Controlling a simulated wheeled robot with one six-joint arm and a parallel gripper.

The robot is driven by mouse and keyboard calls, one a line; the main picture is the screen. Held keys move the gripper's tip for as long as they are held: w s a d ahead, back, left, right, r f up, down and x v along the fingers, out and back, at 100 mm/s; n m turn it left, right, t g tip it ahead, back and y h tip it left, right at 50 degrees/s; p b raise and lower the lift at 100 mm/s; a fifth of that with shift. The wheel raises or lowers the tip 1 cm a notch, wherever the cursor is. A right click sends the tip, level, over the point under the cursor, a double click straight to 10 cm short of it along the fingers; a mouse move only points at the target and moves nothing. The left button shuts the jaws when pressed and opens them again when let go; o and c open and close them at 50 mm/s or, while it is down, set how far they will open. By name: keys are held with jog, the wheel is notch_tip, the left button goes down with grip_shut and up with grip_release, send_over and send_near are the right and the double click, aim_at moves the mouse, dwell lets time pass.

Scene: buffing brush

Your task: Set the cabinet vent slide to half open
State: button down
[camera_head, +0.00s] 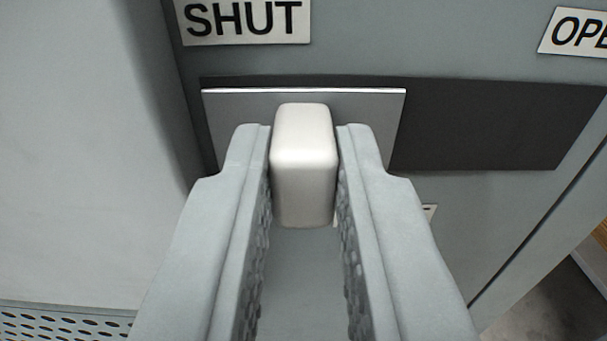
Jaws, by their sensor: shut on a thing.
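The vent slide (228,108) is a grey plate with a bright top edge, at the left end of a dark slot (490,125) in the cabinet face. It sits below the SHUT label (246,18). An off-white block knob (304,165) stands out from the plate. My gripper (304,145) is shut on the knob, one finger on each side. The slot to the right of the plate is bare up to below the OPEN label (578,32), which is cut by the picture edge. My fingers hide the lower part of the plate.
A pale grey wall or panel (75,150) stands close at the left, with a perforated strip (65,325) at the bottom left. The cabinet's edge runs diagonally at the lower right, with floor beyond it. The space right of my gripper along the slot looks clear.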

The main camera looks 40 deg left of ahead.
aim_at(411, 123)
jog(key=w+d, duration=0.2)
jog(key=d, duration=0.1)
jog(key=shift+w+d, duration=0.2)
jog(key=c, duration=1.4)
grip_release()
jog(key=shift+o, duration=0.2)
jog(key=v, duration=1.7)
jog(key=shift+s, duration=0.2)
jog(key=shift+d, duration=0.1)
jog(key=shift+r, duration=0.1)
